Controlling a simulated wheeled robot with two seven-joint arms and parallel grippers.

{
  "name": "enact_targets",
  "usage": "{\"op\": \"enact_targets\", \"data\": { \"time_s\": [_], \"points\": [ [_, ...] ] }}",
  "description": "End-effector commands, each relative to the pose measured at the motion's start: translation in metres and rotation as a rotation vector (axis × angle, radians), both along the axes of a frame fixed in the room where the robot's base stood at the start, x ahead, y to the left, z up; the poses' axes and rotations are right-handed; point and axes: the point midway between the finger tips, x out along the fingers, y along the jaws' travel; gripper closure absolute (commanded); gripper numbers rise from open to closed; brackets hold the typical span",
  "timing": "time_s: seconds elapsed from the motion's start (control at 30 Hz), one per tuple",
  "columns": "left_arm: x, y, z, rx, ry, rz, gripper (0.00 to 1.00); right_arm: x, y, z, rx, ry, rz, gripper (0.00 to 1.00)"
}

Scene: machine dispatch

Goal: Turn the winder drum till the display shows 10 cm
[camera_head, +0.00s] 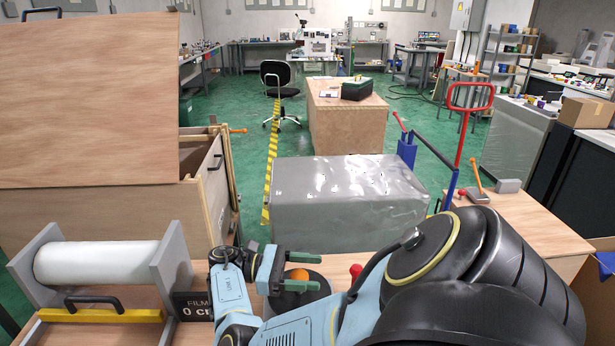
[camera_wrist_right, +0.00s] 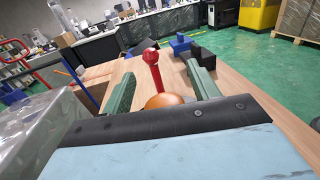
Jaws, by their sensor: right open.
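A white film roll (camera_head: 97,262) lies level between two grey side plates at the lower left of the head view. Beside it a dark display (camera_head: 193,306) reads "FILM" and "0 C", with its right end hidden by my right arm. My right gripper (camera_head: 316,272) has its green fingers apart. A round orange knob (camera_head: 297,275) sits between or just below them, above a dark round body (camera_head: 296,298) that may be the drum. The knob also shows between the fingers in the wrist view (camera_wrist_right: 163,100). I cannot tell whether the fingers touch it. My left gripper is out of view.
A yellow bar (camera_head: 140,316) with a black handle lies before the roll. A red-knobbed post (camera_wrist_right: 152,62) stands just beyond the right gripper.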

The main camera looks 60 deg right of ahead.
Motion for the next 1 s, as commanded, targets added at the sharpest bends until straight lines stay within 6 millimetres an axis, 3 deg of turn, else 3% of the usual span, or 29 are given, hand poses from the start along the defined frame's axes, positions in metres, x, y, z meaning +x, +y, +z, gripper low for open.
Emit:
{"op": "enact_targets", "data": {
  "time_s": [0.2,0.4,0.6,1.0],
  "points": [
    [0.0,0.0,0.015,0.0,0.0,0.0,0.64,0.0,0.0,0.046,-0.004,-0.001,0.0,0.4],
    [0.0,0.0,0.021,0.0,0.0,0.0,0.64,0.0,0.0,0.076,-0.002,-0.001,-0.001,0.4],
    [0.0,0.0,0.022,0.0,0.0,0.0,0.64,0.0,0.0,0.086,0.0,0.0,0.0,0.4],
    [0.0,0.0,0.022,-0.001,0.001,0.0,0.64,0.0,0.0,0.086,0.0,0.001,0.0,0.4]
  ]
}}
